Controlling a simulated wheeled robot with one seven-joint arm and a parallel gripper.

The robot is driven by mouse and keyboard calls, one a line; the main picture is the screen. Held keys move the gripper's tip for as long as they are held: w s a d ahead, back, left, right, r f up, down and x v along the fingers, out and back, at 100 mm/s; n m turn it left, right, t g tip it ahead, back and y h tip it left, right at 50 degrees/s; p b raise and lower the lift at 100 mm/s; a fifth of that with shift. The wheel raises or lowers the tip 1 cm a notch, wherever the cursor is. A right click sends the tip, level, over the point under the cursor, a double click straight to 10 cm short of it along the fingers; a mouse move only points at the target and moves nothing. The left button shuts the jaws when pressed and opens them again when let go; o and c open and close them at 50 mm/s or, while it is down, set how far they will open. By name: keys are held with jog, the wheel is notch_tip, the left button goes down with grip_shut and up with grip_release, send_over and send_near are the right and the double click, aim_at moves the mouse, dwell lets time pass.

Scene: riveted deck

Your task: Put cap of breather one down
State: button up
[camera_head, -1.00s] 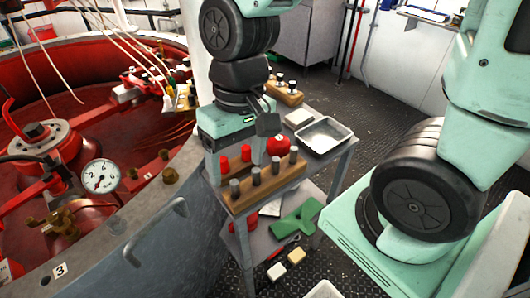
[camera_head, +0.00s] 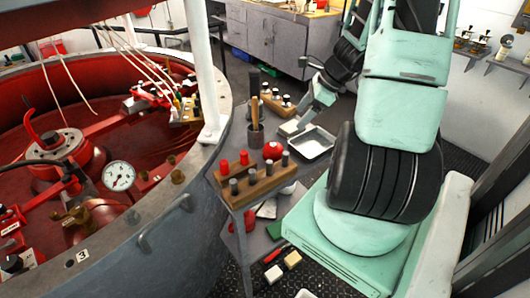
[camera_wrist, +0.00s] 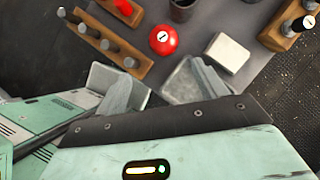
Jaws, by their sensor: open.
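A round red cap (camera_head: 272,151) with a white mark on top sits on the grey cart, just behind the front wooden rack. It also shows in the wrist view (camera_wrist: 163,40), beyond my fingertips and apart from them. Which breather it belongs to, I cannot tell. My gripper (camera_head: 302,121) is over the cart's right side, near the metal tray (camera_head: 312,141) and a white block. In the wrist view my gripper (camera_wrist: 165,88) has its two grey fingers spread, with nothing held between them. The tray lies partly hidden beneath the fingers.
The white block (camera_wrist: 228,53) lies near the tray. The red-lined tank's rim (camera_head: 190,165) stands left.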

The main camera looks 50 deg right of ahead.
aim_at(278, 145)
jog(key=shift+m, duration=0.3)
jog(key=x, duration=0.5)
jog(key=b+x, duration=0.1)
jog(key=x, duration=0.5)
jog(key=d+x, duration=0.1)
jog(key=x, duration=0.5)
jog(key=shift+s+a+f, duration=0.1)
jog(key=shift+s+f, duration=0.05)
jog(key=shift+f, duration=0.15)
jog(key=shift+c, duration=0.3)
jog(key=c, duration=0.6)
jog(key=shift+r, duration=0.1)
jog(key=shift+c, duration=0.2)
